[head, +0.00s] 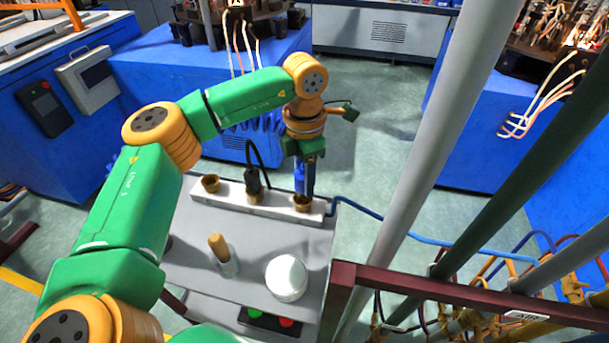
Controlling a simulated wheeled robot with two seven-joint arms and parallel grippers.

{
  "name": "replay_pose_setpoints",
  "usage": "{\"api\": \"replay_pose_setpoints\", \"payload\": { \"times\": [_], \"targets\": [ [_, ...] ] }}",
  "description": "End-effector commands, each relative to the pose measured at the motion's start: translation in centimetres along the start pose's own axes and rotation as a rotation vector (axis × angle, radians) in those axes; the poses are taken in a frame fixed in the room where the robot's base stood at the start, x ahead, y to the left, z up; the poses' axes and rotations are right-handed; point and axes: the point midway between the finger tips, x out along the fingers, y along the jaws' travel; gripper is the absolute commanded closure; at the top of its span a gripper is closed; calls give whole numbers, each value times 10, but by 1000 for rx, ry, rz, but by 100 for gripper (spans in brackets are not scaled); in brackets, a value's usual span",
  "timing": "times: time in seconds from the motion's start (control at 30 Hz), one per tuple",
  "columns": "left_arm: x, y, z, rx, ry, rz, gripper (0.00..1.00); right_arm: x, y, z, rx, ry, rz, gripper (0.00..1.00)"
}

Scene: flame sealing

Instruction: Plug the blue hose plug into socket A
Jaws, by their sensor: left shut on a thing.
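My left gripper (305,186) points down over the right end of a white socket strip (228,196) and is shut on the blue hose plug (299,179). The plug is just above or at the mouth of the right brass socket (302,204); I cannot tell whether it has entered. The gripper partly hides the plug. The left brass socket (211,184) is empty. No socket letters are readable. My right gripper is not in view.
The strip lies along the back of a grey cart (193,243). A glass with a wooden-handled tool (219,247) and a round white lidded container (286,277) stand in front. A blue hose (375,214) runs right. Pipes and a dark red rail (440,290) stand at right.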

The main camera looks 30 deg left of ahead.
Motion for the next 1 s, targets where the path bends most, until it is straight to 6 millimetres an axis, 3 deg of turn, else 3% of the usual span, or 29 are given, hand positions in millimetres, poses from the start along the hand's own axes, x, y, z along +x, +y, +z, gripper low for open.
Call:
{"api": "replay_pose_setpoints", "payload": {
  "times": [1.0],
  "targets": [
    [16,0,0,0,-1,0,100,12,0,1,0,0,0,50]
  ]
}}
